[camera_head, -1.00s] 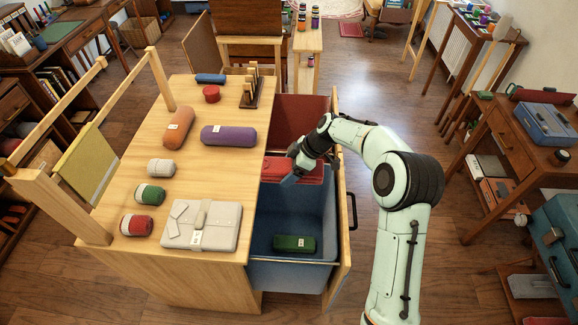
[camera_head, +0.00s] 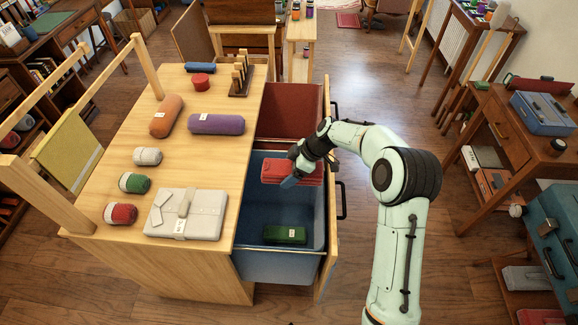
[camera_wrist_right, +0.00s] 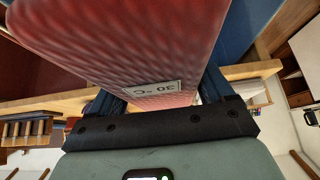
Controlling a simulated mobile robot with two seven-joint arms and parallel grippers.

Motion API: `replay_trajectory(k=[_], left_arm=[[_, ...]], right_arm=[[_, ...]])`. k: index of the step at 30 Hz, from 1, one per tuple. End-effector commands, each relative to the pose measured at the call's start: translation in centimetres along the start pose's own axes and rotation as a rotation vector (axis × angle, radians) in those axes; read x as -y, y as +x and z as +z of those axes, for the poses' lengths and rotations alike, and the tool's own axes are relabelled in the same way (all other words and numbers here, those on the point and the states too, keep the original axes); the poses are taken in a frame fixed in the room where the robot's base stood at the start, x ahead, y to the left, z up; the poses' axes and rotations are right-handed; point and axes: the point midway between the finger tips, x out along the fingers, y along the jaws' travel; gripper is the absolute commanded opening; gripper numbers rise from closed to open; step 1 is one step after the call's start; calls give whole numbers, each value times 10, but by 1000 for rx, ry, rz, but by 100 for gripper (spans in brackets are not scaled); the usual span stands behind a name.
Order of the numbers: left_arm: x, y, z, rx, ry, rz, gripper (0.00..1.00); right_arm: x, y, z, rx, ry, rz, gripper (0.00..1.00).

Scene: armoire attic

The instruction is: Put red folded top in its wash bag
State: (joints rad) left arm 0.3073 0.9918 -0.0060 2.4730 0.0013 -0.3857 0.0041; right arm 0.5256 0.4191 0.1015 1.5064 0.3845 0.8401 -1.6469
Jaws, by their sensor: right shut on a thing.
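The red folded top (camera_head: 277,171) is held by my right gripper (camera_head: 290,181), which is shut on it above the blue-lined drawer compartment (camera_head: 317,215). In the right wrist view the red top (camera_wrist_right: 120,40) fills much of the picture between the two fingers, with a white label reading 30 °C (camera_wrist_right: 151,88). A green folded item (camera_head: 285,234) with a white label lies on the floor of the blue compartment. A red-lined compartment (camera_head: 290,115) is behind it. I cannot tell which thing is the top's wash bag. My left gripper is out of view.
The wooden tabletop (camera_head: 180,90) left of the drawer carries a flat grey labelled packet (camera_head: 205,213), orange (camera_head: 166,116) and purple (camera_head: 216,124) rolls, and several small rolls. A side table with a blue case (camera_head: 544,112) stands right. Floor right of the drawer is partly clear.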

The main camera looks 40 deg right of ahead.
Motion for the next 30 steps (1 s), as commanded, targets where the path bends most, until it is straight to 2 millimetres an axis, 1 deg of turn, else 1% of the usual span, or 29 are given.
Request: replay_trajectory(k=[1, 4, 11, 12, 13, 14, 20, 23, 26, 29, 30], left_arm=[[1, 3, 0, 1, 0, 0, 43], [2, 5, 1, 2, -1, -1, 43], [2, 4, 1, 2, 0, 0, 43], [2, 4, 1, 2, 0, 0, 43], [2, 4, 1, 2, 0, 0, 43], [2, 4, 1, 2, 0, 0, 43], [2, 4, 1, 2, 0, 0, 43], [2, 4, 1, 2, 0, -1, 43], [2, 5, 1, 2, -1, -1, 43], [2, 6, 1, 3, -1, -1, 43], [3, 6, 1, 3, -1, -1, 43]], right_arm=[[0, 5, 3, 0, 1, 0, 46], [0, 9, 6, -1, 1, 0, 46], [0, 9, 5, -1, 0, 1, 46], [0, 9, 5, -1, 0, 1, 87], [0, 9, 5, -1, 0, 1, 97], [0, 9, 5, -1, 0, 1, 100], [0, 9, 6, 0, 0, 0, 100], [-1, 4, 6, 0, 0, 2, 100], [-1, -7, 6, 0, 1, 4, 100], [-1, -27, 6, 0, 0, 5, 100], [-1, -36, 6, 0, -1, 7, 100]])
